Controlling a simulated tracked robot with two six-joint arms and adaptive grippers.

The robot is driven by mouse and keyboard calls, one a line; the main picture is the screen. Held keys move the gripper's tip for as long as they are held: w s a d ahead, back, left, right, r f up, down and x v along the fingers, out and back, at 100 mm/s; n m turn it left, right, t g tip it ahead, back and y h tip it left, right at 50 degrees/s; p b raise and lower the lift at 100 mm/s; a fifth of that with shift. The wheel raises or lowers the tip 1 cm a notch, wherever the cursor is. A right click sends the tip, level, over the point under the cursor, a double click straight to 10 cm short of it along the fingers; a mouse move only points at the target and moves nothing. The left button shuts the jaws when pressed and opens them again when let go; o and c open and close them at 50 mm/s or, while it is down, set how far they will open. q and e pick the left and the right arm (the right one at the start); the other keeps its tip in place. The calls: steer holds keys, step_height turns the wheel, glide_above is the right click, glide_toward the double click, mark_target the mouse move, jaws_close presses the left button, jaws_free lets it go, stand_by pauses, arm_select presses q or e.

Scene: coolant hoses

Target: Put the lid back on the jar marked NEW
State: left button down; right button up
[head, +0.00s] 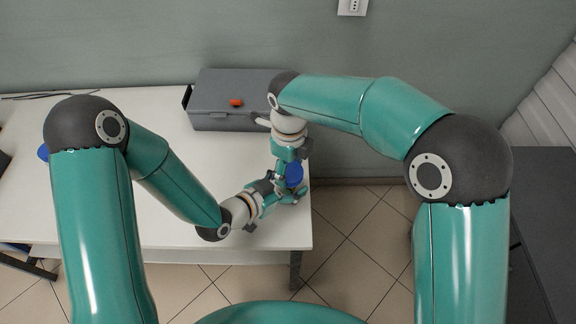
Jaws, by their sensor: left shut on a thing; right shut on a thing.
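A blue round thing (294,173), which looks like a lid, is at the right edge of the white table, between my two grippers. My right gripper (287,180) comes down from above and is shut at this blue thing. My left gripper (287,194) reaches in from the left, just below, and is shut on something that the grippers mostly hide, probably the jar. I cannot tell whether lid and jar touch. No NEW marking is readable. A second blue thing (43,152) shows at the far left, partly hidden by my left arm.
A grey box (225,85) with an orange-red piece (236,102) stands at the back of the white table (170,105). Thin dark cables (40,96) lie at the back left. The table's right edge is close to both grippers. A dark cabinet (545,220) stands at right.

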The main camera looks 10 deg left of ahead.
steer(key=shift+w, duration=0.1)
steer(key=o, duration=0.8)
steer(key=shift+r, duration=2.3)
steer(key=shift+c, duration=0.3)
